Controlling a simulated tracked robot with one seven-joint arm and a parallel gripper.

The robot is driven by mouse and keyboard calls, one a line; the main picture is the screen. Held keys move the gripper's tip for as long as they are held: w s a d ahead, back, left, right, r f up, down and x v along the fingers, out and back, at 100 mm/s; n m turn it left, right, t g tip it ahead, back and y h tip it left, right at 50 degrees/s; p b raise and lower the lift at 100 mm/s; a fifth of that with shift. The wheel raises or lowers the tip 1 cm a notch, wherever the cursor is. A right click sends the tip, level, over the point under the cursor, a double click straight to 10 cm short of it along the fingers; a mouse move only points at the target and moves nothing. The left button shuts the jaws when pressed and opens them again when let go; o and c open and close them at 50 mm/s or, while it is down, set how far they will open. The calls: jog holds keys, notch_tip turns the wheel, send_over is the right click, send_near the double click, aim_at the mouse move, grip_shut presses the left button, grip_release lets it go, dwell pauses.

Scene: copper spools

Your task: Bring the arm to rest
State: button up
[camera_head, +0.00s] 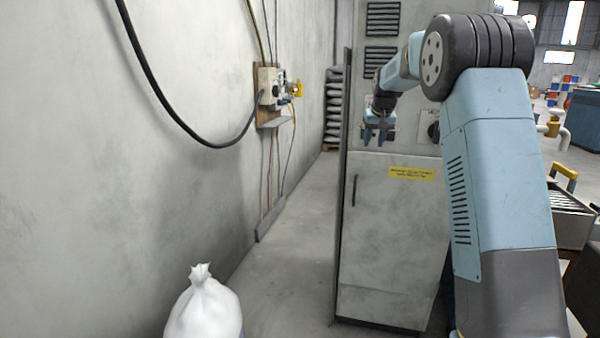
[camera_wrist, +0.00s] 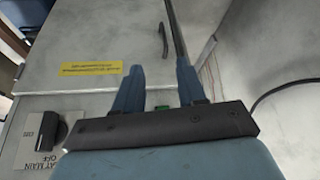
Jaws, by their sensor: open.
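My gripper (camera_head: 378,128) is open in front of the upper part of the grey cabinet in the head view. Its two blue fingers point down with a gap between them, and I see nothing held there. In the wrist view my gripper (camera_wrist: 160,85) shows both fingers apart, with the cabinet front between and beyond them. My blue and dark grey arm (camera_head: 497,170) is raised at the right of the head view and reaches away toward the cabinet. I cannot tell the exact gap between the fingers and the cabinet.
The grey cabinet (camera_head: 390,240) has a handle, a yellow label (camera_head: 412,173) and a dark rotary switch (camera_wrist: 47,130). A wall box (camera_head: 272,88) with a black cable hangs at left. A white sack (camera_head: 205,308) stands in front. The floor (camera_head: 290,250) between wall and cabinet is clear.

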jog(key=s+r, duration=0.4)
jog(key=s, duration=1)
jog(key=s+r, duration=0.4)
jog(key=s, duration=1)
jog(key=s+f, duration=0.3)
jog(key=s, duration=0.6)
jog(key=s+a+f, duration=0.1)
jog(key=s+f, duration=0.2)
jog(key=s, duration=0.5)
jog(key=s+a+f, duration=0.1)
jog(key=s+f, duration=0.2)
jog(key=s, duration=0.6)
jog(key=shift+s+f+t, duration=0.25)
jog(key=shift+s+t, duration=0.05)
jog(key=shift+t, duration=0.1)
jog(key=shift+d, duration=0.1)
